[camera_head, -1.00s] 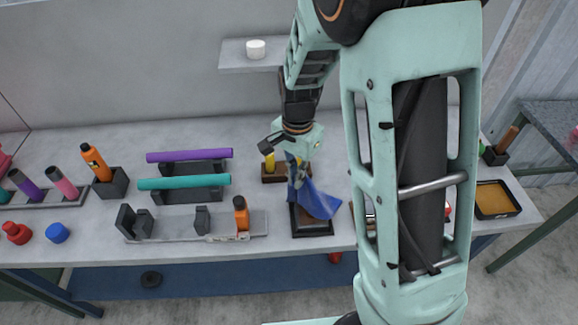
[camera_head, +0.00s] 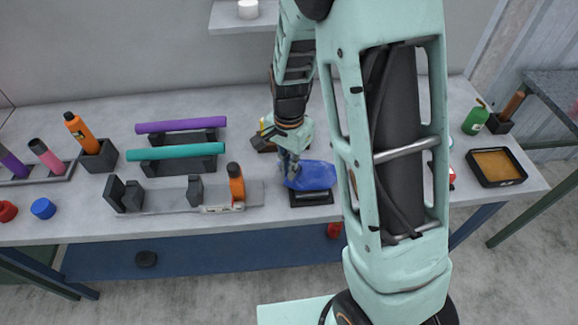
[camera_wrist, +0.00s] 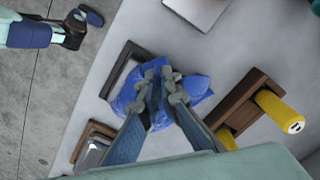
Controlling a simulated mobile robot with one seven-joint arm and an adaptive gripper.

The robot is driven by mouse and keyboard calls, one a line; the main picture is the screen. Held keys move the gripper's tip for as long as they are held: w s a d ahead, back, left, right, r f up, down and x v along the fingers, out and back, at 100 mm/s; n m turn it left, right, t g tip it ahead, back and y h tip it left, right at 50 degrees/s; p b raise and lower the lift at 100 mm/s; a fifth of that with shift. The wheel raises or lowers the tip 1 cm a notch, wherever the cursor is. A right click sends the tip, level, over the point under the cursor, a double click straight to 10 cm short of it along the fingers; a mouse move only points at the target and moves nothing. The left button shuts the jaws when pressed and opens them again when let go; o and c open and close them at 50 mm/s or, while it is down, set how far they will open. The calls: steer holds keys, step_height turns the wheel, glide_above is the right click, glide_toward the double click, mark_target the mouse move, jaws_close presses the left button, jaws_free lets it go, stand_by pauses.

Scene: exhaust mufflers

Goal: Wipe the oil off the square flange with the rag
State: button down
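The blue rag (camera_head: 311,176) is bunched below my gripper (camera_head: 289,170), over a black square-framed tray (camera_head: 312,199) on the bench. In the wrist view my gripper (camera_wrist: 166,88) has its fingertips close together on the rag (camera_wrist: 199,87), with cloth spreading out on both sides. The rag covers part of the black frame (camera_wrist: 119,72); whether it rests on it I cannot tell. I cannot clearly identify the square flange. A brown square block with a grey top (camera_wrist: 92,148) at lower left in the wrist view may carry it. No oil is distinguishable.
A brown stand (camera_wrist: 242,98) with yellow-handled items is close beside the rag. A tray of brown material (camera_head: 495,165) is at right. My arm hides the bench's middle right.

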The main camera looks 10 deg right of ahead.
steer(key=shift+f, duration=0.55)
steer(key=shift+r, duration=0.1)
steer(key=c, duration=1.2)
jaws_free()
steer(key=shift+o, duration=0.2)
steer(key=shift+f+b, duration=1.05)
steer(key=shift+f, duration=0.25)
steer(key=shift+r, duration=0.15)
steer(key=shift+c, duration=0.7)
jaws_close()
